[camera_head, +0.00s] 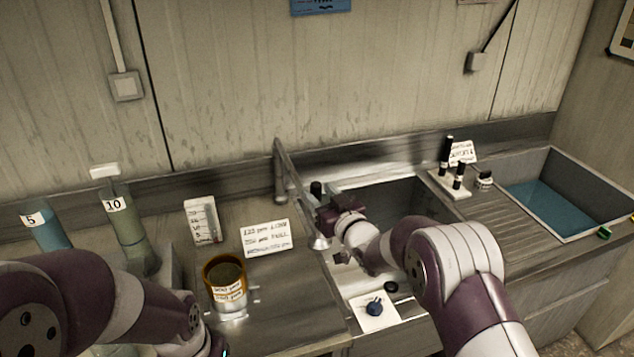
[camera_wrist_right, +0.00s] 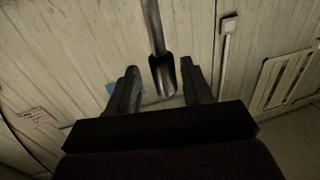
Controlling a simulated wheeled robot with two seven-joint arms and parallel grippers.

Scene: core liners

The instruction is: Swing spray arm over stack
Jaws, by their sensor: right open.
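The spray arm (camera_head: 290,168) is a grey metal post with a thin tube that slopes down to the right, over the left edge of the sink. Its nozzle end (camera_head: 319,242) hangs near the sink's left rim. My right gripper (camera_head: 325,194) is beside the tube above the sink. In the right wrist view the metal tube's end (camera_wrist_right: 161,72) shows between the two spread fingers of my right gripper (camera_wrist_right: 158,85), with gaps on both sides. The stack (camera_head: 225,275), an amber-rimmed cup with white labels, stands on the counter left of the sink.
The sink (camera_head: 395,200) is partly hidden by my right arm. Tall tubes marked 5 (camera_head: 45,230) and 10 (camera_head: 126,228) stand at left. A blue-bottomed basin (camera_head: 560,205) is at right.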

